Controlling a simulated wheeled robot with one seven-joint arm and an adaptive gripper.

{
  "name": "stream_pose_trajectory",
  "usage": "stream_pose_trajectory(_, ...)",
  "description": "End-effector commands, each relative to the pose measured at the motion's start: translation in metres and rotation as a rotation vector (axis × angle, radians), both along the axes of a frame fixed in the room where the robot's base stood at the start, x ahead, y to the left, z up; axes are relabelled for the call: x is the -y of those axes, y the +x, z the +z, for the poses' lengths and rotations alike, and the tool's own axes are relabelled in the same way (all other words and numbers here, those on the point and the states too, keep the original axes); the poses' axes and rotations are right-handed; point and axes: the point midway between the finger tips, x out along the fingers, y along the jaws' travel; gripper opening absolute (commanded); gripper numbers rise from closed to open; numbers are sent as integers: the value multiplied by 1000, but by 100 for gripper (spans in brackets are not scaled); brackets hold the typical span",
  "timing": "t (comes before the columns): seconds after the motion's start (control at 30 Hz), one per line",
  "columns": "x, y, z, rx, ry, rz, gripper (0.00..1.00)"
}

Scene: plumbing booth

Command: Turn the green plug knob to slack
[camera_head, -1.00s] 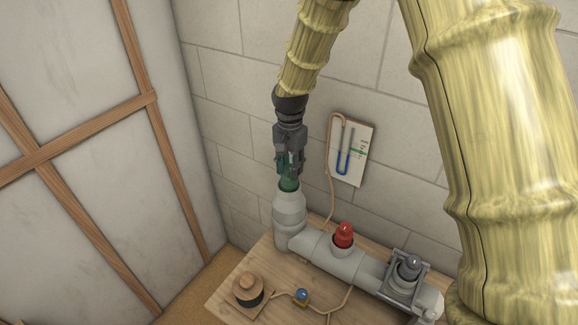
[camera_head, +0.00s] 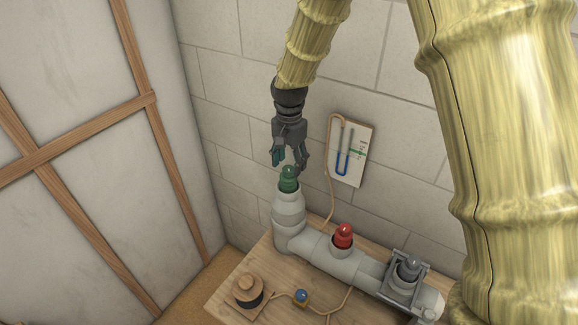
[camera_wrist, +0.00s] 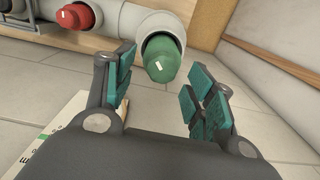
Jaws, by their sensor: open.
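The green plug knob (camera_head: 289,178) stands upright in the top of the tall grey pipe end (camera_head: 290,215) at the left of the pipework. My gripper (camera_head: 288,164) is open, pointing down just above the knob. In the wrist view the green knob (camera_wrist: 162,58) lies beyond and between the spread fingertips (camera_wrist: 160,78). The fingers have teal pads, and nothing is held. In the wrist view the knob appears clear of both pads.
A gauge board (camera_head: 352,150) hangs on the block wall close right.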

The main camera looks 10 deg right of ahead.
Motion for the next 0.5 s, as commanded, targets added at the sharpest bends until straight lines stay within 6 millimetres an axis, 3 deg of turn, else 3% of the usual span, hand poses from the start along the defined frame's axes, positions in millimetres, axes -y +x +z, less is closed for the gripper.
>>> stream_pose_trajectory(0.3,0,1,59,3,0,0,55)
stream_pose_trajectory(0.5,0,1,86,3,0,-1,55)
